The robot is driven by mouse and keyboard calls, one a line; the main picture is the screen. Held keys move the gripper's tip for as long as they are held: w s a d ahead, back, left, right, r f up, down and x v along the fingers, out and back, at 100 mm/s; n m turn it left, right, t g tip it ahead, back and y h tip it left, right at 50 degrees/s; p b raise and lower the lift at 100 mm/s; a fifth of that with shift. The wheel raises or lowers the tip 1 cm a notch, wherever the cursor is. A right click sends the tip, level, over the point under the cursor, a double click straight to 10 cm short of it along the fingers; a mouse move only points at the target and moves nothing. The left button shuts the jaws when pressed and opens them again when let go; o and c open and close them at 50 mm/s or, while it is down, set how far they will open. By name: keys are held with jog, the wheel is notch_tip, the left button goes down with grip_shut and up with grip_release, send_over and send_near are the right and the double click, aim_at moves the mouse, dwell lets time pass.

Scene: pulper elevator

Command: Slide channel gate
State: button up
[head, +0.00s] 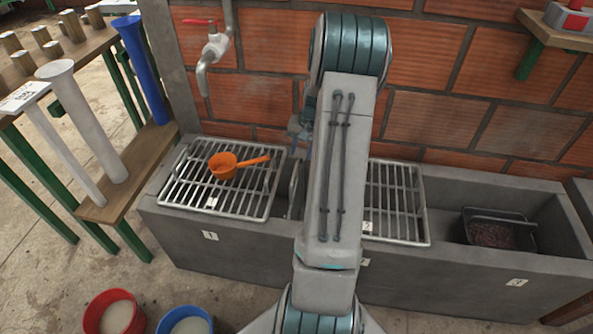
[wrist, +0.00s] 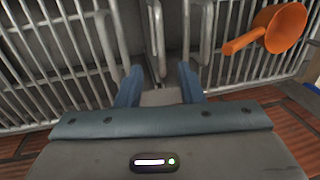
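The concrete channel (head: 255,237) runs along the brick wall. Between its grates stands an upright metal loop (head: 293,182), which looks like the gate's handle; my arm hides most of the area to its right. In the wrist view, a thin grey upright piece with a looped rim (wrist: 155,40), probably the gate, stands between the two grates. My gripper (wrist: 160,77) is open, its two blue fingers apart on either side of the line of that piece. Nothing is seen held, and contact cannot be told. In the head view the gripper is mostly hidden behind my arm.
An orange ladle (head: 223,166) lies on the left grate (head: 183,202). It also shows in the wrist view (wrist: 284,28). The right grate (head: 398,205) is bare. A dark crate (head: 490,243) sits farther right. A tap (head: 214,47) projects from the wall.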

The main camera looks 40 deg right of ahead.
aim_at(295, 172)
jog(key=f, duration=0.3)
jog(key=w+f+b, duration=0.1)
jog(key=f, duration=0.2)
jog(key=a+f, duration=0.1)
jog(key=f, duration=0.1)
jog(key=shift+w+a+f+b, duration=0.1)
jog(key=shift+w+f+b, duration=0.1)
jog(key=shift+f+b, duration=0.15)
grip_shut()
